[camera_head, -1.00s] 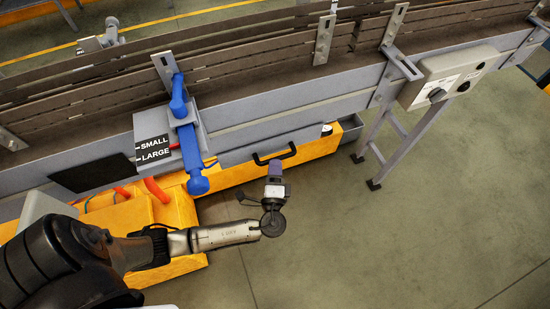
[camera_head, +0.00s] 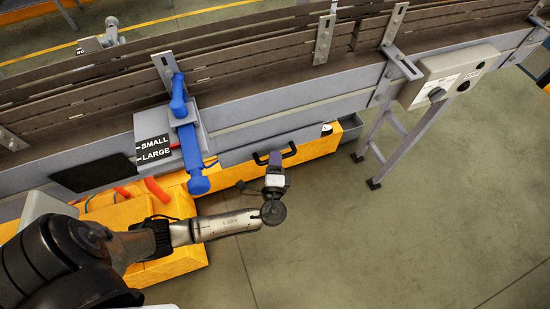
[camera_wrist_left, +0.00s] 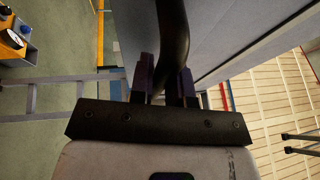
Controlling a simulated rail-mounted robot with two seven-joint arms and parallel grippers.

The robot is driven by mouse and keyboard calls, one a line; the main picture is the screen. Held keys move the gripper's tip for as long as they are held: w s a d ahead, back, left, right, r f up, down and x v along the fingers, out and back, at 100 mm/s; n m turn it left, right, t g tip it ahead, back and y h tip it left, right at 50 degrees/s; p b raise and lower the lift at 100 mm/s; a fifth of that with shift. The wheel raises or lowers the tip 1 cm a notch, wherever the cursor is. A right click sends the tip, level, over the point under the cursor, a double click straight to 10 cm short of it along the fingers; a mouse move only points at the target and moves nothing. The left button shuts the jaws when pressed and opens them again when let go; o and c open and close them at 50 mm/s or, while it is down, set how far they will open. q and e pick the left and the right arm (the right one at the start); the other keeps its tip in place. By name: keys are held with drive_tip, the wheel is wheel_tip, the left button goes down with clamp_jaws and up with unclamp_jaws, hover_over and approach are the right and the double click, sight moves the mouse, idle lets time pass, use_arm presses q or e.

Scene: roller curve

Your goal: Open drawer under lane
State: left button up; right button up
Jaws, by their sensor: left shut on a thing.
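The drawer is the grey front (camera_head: 235,157) low under the conveyor lane in the head view, with a dark bar handle (camera_head: 291,151) on it. My left gripper (camera_head: 275,158) reaches the middle of that handle from the front. In the left wrist view its two dark fingers (camera_wrist_left: 165,85) stand on either side of the curved black handle (camera_wrist_left: 173,40), shut on it. The drawer's inside is not visible. My right gripper is not in view.
The lane (camera_head: 270,75) runs above the drawer. A blue lever (camera_head: 188,150) hangs beside a SMALL/LARGE label (camera_head: 153,149), left of the handle. A control box (camera_head: 450,75) and support leg (camera_head: 405,140) stand right. The floor in front (camera_head: 400,230) is clear.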

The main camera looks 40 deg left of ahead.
use_arm(q)
clamp_jaws()
drive_tip(key=shift+d, duration=0.1)
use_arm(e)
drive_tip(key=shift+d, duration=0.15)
